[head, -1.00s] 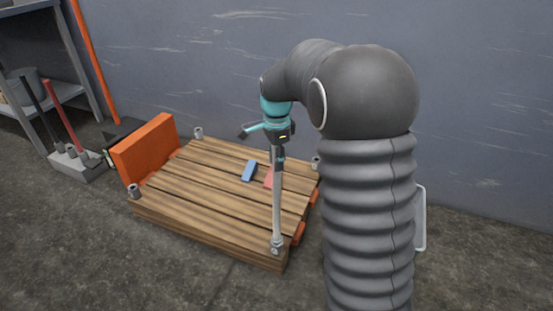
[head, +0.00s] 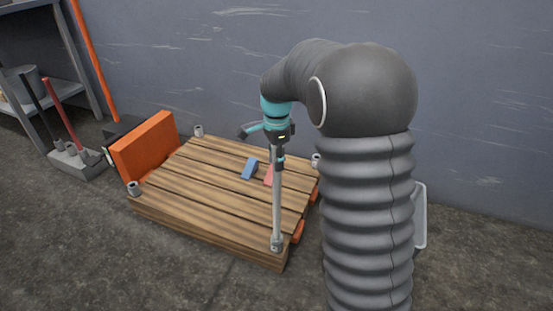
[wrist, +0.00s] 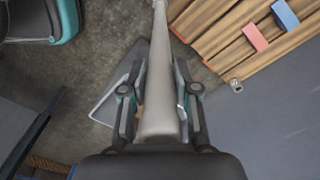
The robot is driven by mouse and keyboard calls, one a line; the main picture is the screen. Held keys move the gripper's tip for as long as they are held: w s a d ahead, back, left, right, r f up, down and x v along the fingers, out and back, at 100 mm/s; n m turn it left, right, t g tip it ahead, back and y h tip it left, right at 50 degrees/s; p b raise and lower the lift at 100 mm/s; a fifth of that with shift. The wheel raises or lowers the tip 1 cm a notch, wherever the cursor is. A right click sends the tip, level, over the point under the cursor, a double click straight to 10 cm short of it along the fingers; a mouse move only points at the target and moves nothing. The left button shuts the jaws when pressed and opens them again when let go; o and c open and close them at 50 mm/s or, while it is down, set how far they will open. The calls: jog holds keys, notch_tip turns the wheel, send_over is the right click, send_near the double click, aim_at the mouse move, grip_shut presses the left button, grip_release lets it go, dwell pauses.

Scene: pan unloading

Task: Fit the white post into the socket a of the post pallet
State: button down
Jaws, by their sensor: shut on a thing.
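The white post (head: 277,205) stands close to upright in the head view. My gripper (head: 278,152) is shut on its upper end. The post's lower end meets the socket (head: 277,245) at the near right corner of the wooden post pallet (head: 195,203). I cannot tell how deep it sits in that socket. No letter shows on any socket.
Other grey sockets stand at the near left (head: 134,188), far left (head: 199,131) and far right (head: 316,160) corners. A blue block (head: 249,169) and a red block (head: 268,176) lie on the pallet. An orange panel (head: 146,147) stands at its left edge. A wall is behind.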

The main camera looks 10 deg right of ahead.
jog(key=shift+f, duration=0.2)
jog(key=c, duration=0.8)
grip_release()
notch_tip(320, 180, up, 11)
jog(key=shift+r, duration=0.5)
